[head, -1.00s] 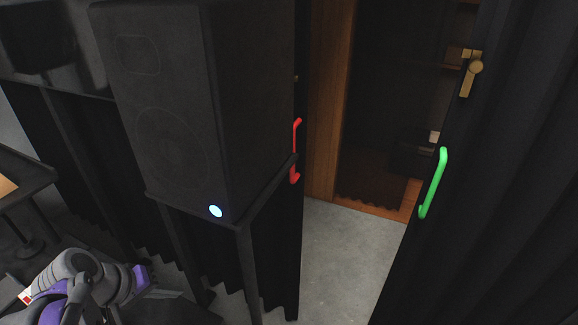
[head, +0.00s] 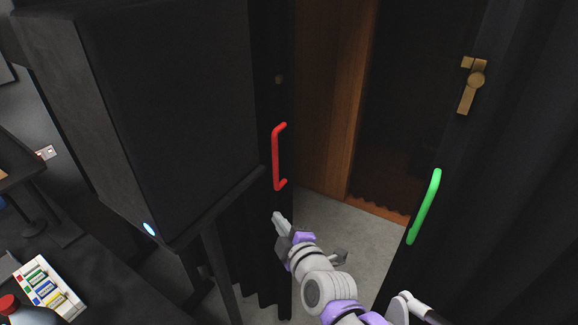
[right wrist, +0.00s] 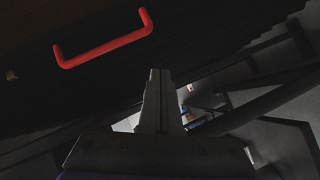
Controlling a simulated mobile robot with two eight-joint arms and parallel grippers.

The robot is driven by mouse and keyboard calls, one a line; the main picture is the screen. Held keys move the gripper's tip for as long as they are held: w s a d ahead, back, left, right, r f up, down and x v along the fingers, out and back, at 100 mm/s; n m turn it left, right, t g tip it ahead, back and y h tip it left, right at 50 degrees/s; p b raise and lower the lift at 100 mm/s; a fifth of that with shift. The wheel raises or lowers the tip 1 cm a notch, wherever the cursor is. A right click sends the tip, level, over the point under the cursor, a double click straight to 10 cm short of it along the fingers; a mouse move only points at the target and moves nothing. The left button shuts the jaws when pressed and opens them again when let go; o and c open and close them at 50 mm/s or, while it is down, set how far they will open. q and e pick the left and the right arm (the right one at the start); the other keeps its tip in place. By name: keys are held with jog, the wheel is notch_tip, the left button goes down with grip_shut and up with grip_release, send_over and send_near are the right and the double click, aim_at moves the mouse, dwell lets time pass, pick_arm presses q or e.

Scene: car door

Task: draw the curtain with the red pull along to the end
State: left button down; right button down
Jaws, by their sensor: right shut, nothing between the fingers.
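The red pull (head: 276,158) is a bar handle standing upright on the edge of a dark curtain (head: 270,95), left of the opening. In the head view my right gripper (head: 278,217) is just below the red pull, apart from it. The red pull also shows in the right wrist view (right wrist: 105,47), above and left of my right gripper (right wrist: 160,72), whose fingers are together with nothing between them. A green pull (head: 425,206) is on another dark curtain (head: 520,150) to the right. My left gripper is not in view.
A large black speaker (head: 150,100) on a stand is close left of the red pull. Grey floor (head: 345,232) shows in the opening between the curtains. A tray of small coloured items (head: 48,288) is at the lower left. A brass latch (head: 470,85) is at the upper right.

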aim_at(282, 158)
jog(key=w+r+n+t, duration=0.1)
jog(key=w+r+n, duration=0.1)
jog(key=w, duration=0.4)
jog(key=w+a+r+n+t+p, duration=0.1)
jog(key=w+r+n+t, duration=0.1)
jog(key=w, duration=0.4)
jog(key=shift+w+a+r, duration=0.25)
jog(key=shift+w+r, duration=0.05)
jog(key=shift+r, duration=0.1)
jog(key=shift+s+d, duration=0.1)
jog(key=shift+d, duration=0.05)
dwell(0.3)
